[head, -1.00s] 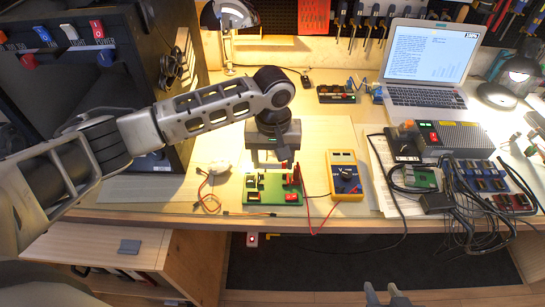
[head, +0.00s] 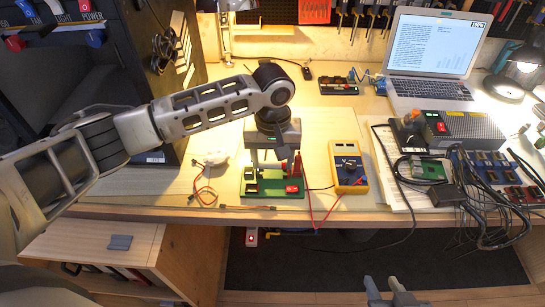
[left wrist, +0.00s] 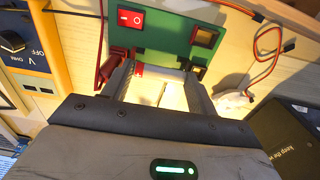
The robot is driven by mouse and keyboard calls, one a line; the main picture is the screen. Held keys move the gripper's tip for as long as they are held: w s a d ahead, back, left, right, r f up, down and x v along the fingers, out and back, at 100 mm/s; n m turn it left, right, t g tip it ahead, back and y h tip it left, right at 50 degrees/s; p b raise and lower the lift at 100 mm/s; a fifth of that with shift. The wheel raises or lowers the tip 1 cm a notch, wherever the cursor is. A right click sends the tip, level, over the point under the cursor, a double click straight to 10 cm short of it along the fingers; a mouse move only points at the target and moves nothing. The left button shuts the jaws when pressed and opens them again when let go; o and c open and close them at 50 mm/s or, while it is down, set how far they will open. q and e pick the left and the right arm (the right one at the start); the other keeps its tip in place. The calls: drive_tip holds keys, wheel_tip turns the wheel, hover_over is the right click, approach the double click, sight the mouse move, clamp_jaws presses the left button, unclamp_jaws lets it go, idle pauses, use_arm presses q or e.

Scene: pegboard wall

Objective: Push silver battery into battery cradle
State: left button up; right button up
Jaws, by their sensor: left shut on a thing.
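The green circuit board (head: 262,188) lies on the bench, with a red rocker switch (head: 292,189) at its front right. My left gripper (head: 270,165) points down over the back of the board. In the left wrist view its two fingers (left wrist: 160,88) stand apart with a pale, silvery thing (left wrist: 150,90) between them, which looks like the silver battery. The gripper is shut on it. The battery cradle is mostly hidden by the gripper, so I cannot tell how far in the battery sits. My right gripper (head: 390,286) is open and empty at the bottom edge, away from the bench.
A yellow multimeter (head: 348,168) stands close right of the board, with red and black leads. Thin wires (head: 205,185) lie to its left. A laptop (head: 430,60), a grey power box (head: 462,128) and tangled black cables fill the right side.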

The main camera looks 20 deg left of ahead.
use_arm(q)
drive_tip(key=shift+r+p, duration=0.1)
drive_tip(key=shift+p, duration=0.55)
drive_tip(key=shift+p, duration=0.3)
idle(0.4)
drive_tip(key=shift+p, duration=0.5)
drive_tip(key=shift+f, duration=0.4)
drive_tip(key=o, duration=1)
drive_tip(key=shift+o, duration=0.2)
drive_tip(key=shift+s+f, duration=0.1)
